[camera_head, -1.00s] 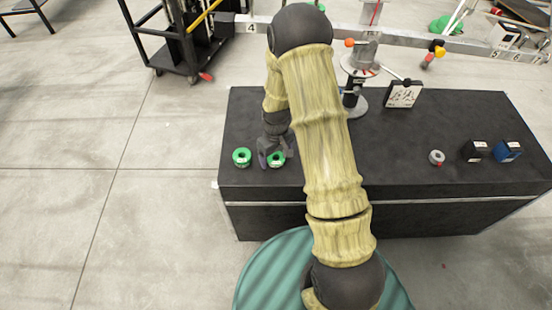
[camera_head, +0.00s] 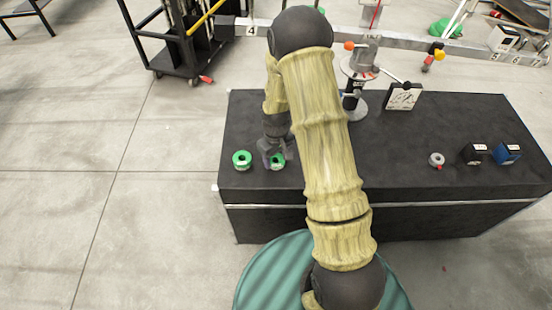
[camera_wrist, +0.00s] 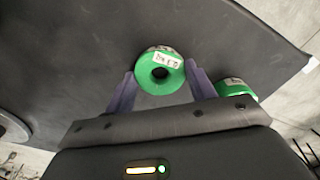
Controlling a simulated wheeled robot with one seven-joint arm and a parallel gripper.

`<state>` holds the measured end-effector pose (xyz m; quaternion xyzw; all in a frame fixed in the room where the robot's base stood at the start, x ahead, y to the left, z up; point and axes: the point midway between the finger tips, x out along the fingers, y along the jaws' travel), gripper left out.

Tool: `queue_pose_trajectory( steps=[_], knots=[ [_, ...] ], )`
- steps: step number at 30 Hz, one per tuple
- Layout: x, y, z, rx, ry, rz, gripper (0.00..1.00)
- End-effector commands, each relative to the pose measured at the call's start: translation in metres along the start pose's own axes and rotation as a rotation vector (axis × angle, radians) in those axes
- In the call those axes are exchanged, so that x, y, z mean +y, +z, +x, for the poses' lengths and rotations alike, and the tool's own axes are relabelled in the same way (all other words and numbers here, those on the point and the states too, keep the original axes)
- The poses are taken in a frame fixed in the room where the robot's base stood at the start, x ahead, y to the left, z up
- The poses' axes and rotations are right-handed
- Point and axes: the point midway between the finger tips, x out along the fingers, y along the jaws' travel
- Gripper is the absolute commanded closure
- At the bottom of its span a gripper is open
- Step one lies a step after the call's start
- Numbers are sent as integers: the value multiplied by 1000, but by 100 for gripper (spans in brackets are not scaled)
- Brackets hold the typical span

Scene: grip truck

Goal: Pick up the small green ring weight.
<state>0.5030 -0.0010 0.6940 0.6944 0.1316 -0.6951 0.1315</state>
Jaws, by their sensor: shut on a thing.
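Two green ring weights show in the head view. One green ring (camera_head: 278,161) is at my gripper (camera_head: 271,158) near the left front of the black table, partly hidden by the fingers. In the wrist view this ring (camera_wrist: 150,83), with a white label and a dark centre hole, sits between the purple fingers of my gripper (camera_wrist: 159,78), which is shut on it. Whether it touches the table is hard to tell. The second green ring (camera_head: 242,159) lies just to its left, apart from it; the wrist view shows it (camera_wrist: 236,87) partly hidden behind the gripper body.
On the black table (camera_head: 400,150) a grey ring (camera_head: 436,159), a black block (camera_head: 474,153) and a blue block (camera_head: 508,152) stand at the right. A metal stand (camera_head: 360,105) and a white-faced box (camera_head: 403,96) are at the back. The middle is clear.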

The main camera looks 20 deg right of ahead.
Motion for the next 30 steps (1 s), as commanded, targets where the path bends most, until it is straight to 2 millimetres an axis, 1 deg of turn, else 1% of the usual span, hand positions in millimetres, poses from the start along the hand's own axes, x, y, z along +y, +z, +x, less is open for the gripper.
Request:
queue_pose_trajectory(
  steps=[5,12,16,18,21,30],
  knots=[
    [0,-1,-22,4,2,0,77],
    [1,-1,-69,6,2,1,77],
    [1,-1,-89,5,2,1,77],
    [0,0,-95,2,1,1,77],
    [0,0,-99,2,1,0,77],
    [0,0,-99,1,0,0,77]
  ],
)
